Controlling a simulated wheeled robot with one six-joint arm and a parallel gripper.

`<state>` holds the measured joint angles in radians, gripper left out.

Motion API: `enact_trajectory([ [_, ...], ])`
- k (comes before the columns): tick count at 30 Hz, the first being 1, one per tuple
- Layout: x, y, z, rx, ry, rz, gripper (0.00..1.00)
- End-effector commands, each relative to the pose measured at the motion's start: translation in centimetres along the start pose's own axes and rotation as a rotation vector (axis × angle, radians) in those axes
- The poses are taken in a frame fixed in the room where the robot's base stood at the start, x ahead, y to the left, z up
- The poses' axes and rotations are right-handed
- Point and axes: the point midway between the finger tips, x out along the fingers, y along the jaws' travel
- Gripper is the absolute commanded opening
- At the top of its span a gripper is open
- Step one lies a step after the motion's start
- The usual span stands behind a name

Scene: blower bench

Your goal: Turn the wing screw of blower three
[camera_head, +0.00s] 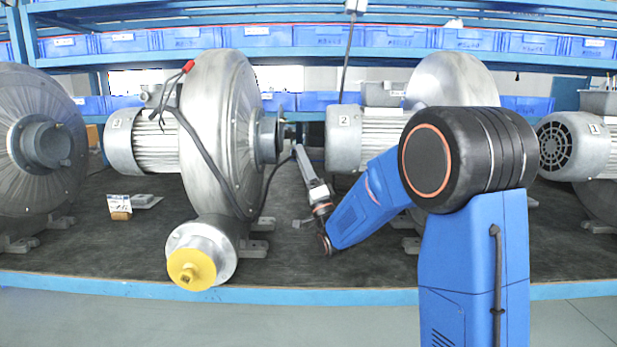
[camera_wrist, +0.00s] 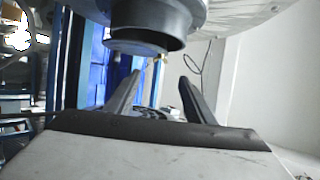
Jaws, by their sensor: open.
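Blower three (camera_head: 222,130) is a large silver blower with a "3" label on its motor. Its dark round side port (camera_head: 268,138) faces right and also shows at the top of the wrist view (camera_wrist: 150,20). A small brass-coloured piece (camera_wrist: 163,57), which looks like the wing screw, shows at the port's lower edge; it is too small to tell its angle. My gripper (camera_head: 297,150) points up beside the port. In the wrist view my gripper (camera_wrist: 161,76) is open, with the brass piece showing just beyond and between its fingertips, apparently not touching.
A yellow cap (camera_head: 191,268) closes the blower's front outlet. A cable (camera_head: 205,155) hangs over the blower. Blower two (camera_head: 343,135) stands to the right, partly behind my arm. A small box (camera_head: 119,207) lies at left on the dark bench (camera_head: 290,262). Blue bins (camera_head: 265,36) line the shelf above.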

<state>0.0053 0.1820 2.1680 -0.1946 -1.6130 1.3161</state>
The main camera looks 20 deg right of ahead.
Motion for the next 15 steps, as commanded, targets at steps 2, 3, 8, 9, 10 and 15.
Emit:
enact_trajectory([
  [2, -1.6, 0.1, 0.0, 0.0, 0.0, 0.003, 0.49],
  [3, -2.2, 0.1, 0.0, 0.0, 0.0, 0.002, 0.49],
  [8, -4.3, 0.1, 0.1, 0.0, -0.001, 0.002, 0.49],
  [9, -4.6, 0.1, 0.1, 0.0, -0.001, 0.001, 0.49],
  [10, -4.8, 0.1, 0.1, 0.0, -0.001, 0.001, 0.49],
  [15, -5.4, 0.0, 0.1, 0.001, -0.001, 0.0, 0.49],
])
